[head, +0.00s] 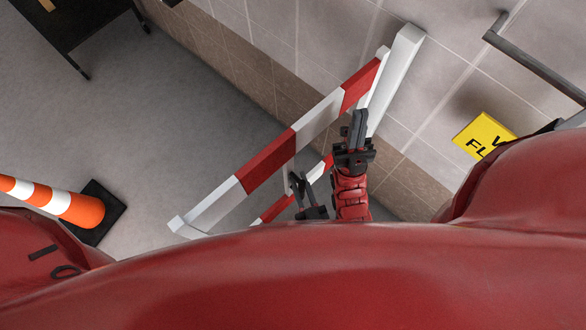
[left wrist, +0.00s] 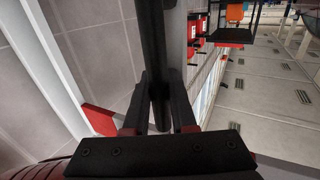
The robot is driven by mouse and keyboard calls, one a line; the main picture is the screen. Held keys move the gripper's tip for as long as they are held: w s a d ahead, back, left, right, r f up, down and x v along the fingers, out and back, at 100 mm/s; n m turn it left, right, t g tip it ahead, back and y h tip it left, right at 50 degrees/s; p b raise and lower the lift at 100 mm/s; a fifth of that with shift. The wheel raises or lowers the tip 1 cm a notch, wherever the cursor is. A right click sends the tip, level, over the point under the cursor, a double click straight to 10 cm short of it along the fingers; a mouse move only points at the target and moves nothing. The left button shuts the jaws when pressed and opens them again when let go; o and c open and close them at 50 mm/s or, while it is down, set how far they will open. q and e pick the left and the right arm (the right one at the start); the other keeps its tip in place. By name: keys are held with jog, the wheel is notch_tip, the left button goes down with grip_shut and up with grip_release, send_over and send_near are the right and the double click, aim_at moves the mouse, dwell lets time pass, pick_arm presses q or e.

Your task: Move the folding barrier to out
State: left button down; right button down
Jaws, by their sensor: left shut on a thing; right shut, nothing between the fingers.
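The folding barrier (head: 268,160) has red and white striped rails and runs diagonally from the white end post (head: 398,75) at the wall down to the lower left. Its lower rail is partly hidden. My left gripper (head: 298,180) is at the barrier's near side, by the rails. In the left wrist view its fingers (left wrist: 162,105) are closed around a dark bar (left wrist: 153,45). I cannot tell whether that bar is part of the barrier. My right gripper (head: 358,120) is shut and empty, in front of the barrier near the end post.
An orange and white cone (head: 70,207) on a black base stands at the lower left. A dark table (head: 70,15) is at the upper left. A yellow sign (head: 482,135) and a grey rail (head: 535,65) are at the right wall.

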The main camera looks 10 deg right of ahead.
pick_arm(q)
jog(key=shift+s+f, duration=0.2)
jog(key=shift+s, duration=0.4)
jog(key=c, duration=1)
grip_release()
jog(key=shift+o, duration=1.3)
jog(key=shift+s+a+r, duration=0.1)
jog(key=shift+r, duration=0.05)
